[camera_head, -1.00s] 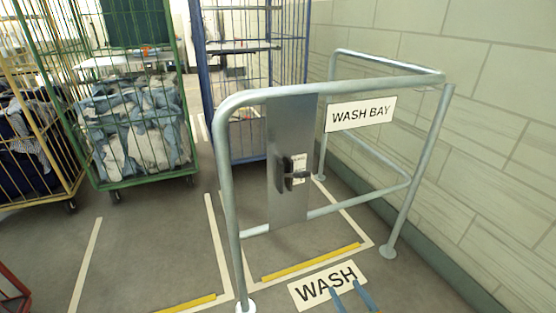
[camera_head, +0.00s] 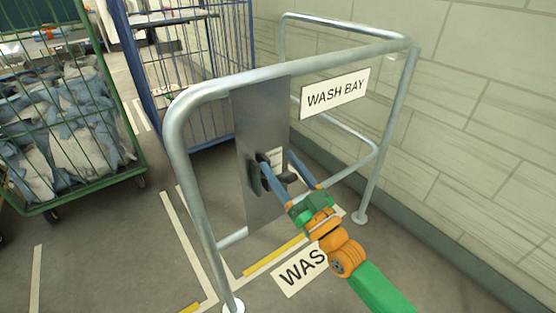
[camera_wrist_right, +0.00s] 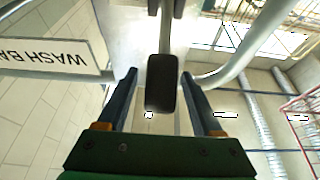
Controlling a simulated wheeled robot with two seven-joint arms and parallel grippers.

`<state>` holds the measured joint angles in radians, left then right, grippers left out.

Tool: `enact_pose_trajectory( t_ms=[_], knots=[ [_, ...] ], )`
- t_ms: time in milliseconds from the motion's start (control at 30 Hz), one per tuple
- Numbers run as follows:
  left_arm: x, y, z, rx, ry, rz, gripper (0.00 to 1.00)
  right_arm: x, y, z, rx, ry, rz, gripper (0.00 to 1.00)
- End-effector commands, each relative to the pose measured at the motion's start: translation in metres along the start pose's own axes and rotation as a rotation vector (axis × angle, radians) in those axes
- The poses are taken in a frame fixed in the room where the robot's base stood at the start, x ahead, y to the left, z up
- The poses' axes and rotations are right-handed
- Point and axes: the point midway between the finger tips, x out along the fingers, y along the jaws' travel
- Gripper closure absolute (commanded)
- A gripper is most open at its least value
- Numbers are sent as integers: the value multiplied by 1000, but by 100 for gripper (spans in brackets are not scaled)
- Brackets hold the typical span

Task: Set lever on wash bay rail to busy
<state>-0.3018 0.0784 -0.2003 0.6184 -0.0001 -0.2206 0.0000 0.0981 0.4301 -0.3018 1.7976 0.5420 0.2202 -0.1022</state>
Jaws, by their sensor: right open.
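The lever (camera_head: 287,178) is a dark handle on a small black switch unit with a pale label (camera_head: 275,157). The unit is mounted on a grey metal panel (camera_head: 262,208) of the wash bay rail (camera_head: 285,68). My right gripper (camera_head: 277,160) is open, its blue fingers on either side of the lever. In the right wrist view, the dark block end of the lever (camera_wrist_right: 161,85) lies between the two fingers of the right gripper (camera_wrist_right: 158,73), with a gap at each side. The label's writing is too small to read. My left gripper is out of view.
A "WASH BAY" sign (camera_head: 335,92) hangs on the rail, right of the panel. A green cage trolley of laundry (camera_head: 65,125) stands at left, a blue cage (camera_head: 190,80) behind. A tiled wall (camera_head: 480,120) closes the right side.

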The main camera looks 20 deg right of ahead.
Motion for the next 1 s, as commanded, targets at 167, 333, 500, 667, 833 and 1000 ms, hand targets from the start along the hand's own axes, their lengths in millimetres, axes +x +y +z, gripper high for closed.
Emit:
enact_pose_trajectory(
  t_ms=[167, 333, 500, 667, 833, 1000],
  knots=[
    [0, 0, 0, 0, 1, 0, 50, 13, 0, 0, 0, 0, 0, 32],
    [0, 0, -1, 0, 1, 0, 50, 13, 0, 0, 0, -1, 0, 32],
    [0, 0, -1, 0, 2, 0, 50, 13, 0, 0, 0, -1, 0, 68],
    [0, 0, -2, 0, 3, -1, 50, 13, 0, 0, 0, -2, 0, 100],
    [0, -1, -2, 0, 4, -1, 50, 13, 0, 1, 0, -2, 0, 100],
    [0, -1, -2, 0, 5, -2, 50, 13, 0, 1, 0, -2, 0, 100]
  ],
)
